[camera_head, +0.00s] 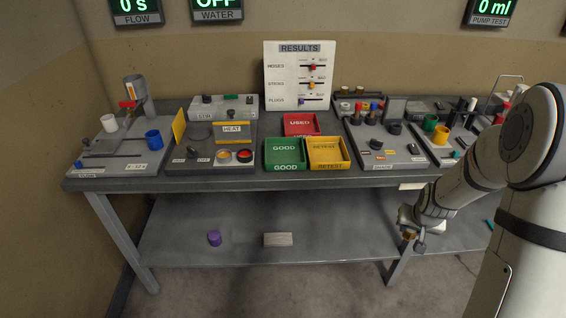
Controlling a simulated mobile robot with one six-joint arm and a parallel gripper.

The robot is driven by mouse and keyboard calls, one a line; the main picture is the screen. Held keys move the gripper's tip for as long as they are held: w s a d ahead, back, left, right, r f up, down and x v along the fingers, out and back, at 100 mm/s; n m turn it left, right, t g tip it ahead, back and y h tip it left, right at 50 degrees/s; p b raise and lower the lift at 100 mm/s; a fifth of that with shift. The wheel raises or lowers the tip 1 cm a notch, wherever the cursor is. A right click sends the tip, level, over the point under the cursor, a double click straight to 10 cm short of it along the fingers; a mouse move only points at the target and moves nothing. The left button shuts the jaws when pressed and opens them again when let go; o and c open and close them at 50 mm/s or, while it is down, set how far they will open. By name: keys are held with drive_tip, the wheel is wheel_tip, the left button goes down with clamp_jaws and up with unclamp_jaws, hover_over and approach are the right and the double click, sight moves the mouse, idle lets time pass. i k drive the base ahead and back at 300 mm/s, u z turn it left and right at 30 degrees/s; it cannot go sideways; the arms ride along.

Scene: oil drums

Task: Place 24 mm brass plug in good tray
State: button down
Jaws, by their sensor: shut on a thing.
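My gripper (413,243) hangs at the lower right, in front of the bench and below its top. It is shut on a small brass-coloured piece (408,236), which appears to be the brass plug; its size cannot be read. The green tray labelled GOOD (285,150) stands at the front middle of the bench top, up and to the left of my gripper. It looks empty.
The yellow RETEST tray (328,150) adjoins the good tray on the right, and the red USED tray (301,124) is behind. A RESULTS board (299,85) stands at the back. The lower shelf holds a purple cylinder (214,239) and a pale block (278,239).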

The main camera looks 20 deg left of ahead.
sight(285, 156)
drive_tip(key=u, duration=1.2)
drive_tip(key=k, duration=0.9)
drive_tip(key=z, duration=0.3)
drive_tip(key=i, duration=1)
drive_tip(key=z, duration=0.05)
